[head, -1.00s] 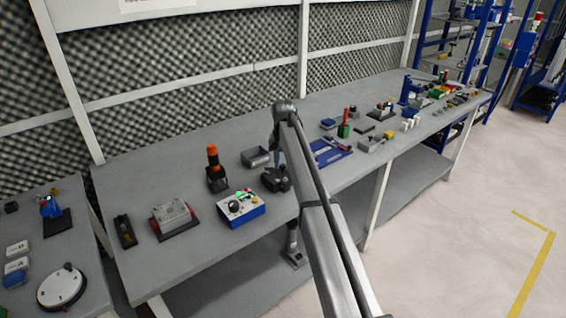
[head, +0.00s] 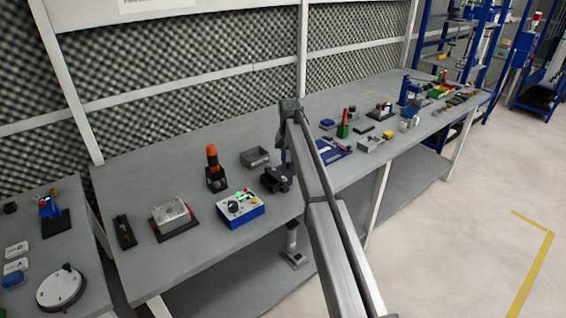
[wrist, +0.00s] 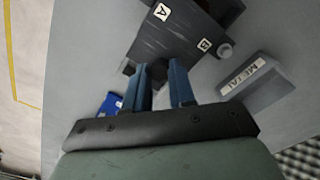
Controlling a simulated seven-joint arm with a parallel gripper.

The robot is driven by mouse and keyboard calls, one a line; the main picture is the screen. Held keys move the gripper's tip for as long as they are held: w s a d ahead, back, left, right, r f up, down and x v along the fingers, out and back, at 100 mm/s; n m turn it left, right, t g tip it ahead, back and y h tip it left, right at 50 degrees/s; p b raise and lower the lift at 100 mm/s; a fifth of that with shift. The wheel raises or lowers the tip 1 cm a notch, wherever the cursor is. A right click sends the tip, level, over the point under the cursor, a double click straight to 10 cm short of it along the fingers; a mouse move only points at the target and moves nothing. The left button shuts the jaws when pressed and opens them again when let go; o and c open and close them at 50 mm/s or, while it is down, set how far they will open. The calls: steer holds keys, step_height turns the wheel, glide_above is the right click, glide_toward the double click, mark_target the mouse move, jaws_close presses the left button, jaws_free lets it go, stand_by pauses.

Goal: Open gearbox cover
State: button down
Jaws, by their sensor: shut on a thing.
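A black box (head: 277,180), which looks like the gearbox, stands near the middle of the bench. In the wrist view its dark top (wrist: 172,38) carries white labels A and B, with a grey round knob at its right side. My gripper (head: 286,160) is over the box, pointing down. In the wrist view its two blue fingers (wrist: 162,84) are close around a small dark part at the box's near edge. The fingers and hand hide most of that part. I cannot tell how far the cover is lifted.
A grey bin (head: 255,157) labelled METAL in the wrist view (wrist: 255,84) stands close beside the box. A blue control box (head: 241,210) and an orange-topped device (head: 213,166) are to the left. A blue tray (head: 330,151) lies to the right. Bare bench lies in front.

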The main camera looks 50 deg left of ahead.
steer(key=w, duration=0.4)
steer(key=shift+w, duration=0.2)
steer(key=c, duration=0.9)
jaws_free()
steer(key=shift+c, duration=0.2)
step_height(320, 180, up, 14)
steer(key=shift+f, duration=0.1)
